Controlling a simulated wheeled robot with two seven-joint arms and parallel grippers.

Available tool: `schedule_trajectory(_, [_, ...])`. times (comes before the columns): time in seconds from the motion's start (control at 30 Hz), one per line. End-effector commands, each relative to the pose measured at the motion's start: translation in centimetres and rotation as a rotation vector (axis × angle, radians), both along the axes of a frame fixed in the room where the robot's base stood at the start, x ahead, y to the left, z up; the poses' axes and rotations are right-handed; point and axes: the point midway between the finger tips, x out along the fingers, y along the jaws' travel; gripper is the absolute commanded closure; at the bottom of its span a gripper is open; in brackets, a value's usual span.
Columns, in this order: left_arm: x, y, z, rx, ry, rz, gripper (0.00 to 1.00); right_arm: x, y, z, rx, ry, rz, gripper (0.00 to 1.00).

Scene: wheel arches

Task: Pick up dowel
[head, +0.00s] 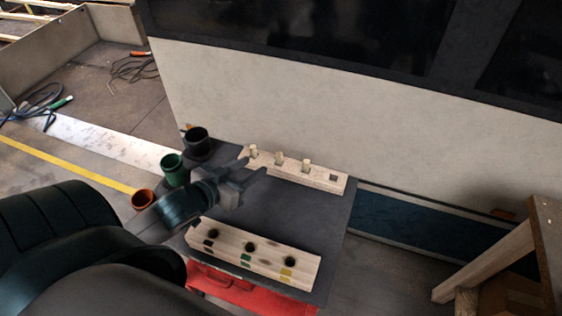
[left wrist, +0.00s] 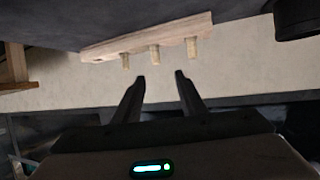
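Three pale wooden dowels stand upright in a wooden rack (head: 319,178) at the back of the dark table: a left one (head: 254,151), a middle one (head: 278,157) and a right one (head: 306,165). The rack also shows in the left wrist view (left wrist: 105,50), with the dowels (left wrist: 154,55) pointing down the picture. My left gripper (head: 256,165) is open and empty, close in front of the rack. In the left wrist view its fingers (left wrist: 160,76) are apart, with the dowels beyond the tips. My right gripper is not in view.
A wooden block (head: 268,261) with three dark holes and coloured marks lies at the table's front. Black (head: 197,143), green (head: 174,170) and orange (head: 142,199) cups stand at the left. A pale wall rises behind the table (head: 315,225). A wooden stand (head: 543,235) is at right.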

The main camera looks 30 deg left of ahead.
Motion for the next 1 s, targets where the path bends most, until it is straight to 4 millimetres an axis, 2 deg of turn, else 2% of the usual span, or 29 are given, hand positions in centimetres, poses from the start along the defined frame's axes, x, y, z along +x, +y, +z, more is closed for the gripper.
schedule_trajectory(0.27, [0.1, 0.0, 0.0, 0.0, 0.0, 0.0, 0.62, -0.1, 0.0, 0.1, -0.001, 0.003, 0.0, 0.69])
schedule_trajectory(0.43, [1.2, 0.0, -0.3, -0.001, 0.0, 0.0, 0.62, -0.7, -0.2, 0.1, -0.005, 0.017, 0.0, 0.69])
schedule_trajectory(0.77, [5.6, -0.2, -2.1, 0.0, -0.001, 0.001, 0.62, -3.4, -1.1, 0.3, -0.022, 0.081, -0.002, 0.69])
schedule_trajectory(1.0, [9.2, -0.3, -3.6, -0.001, 0.0, 0.001, 0.62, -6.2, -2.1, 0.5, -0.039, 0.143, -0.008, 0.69])
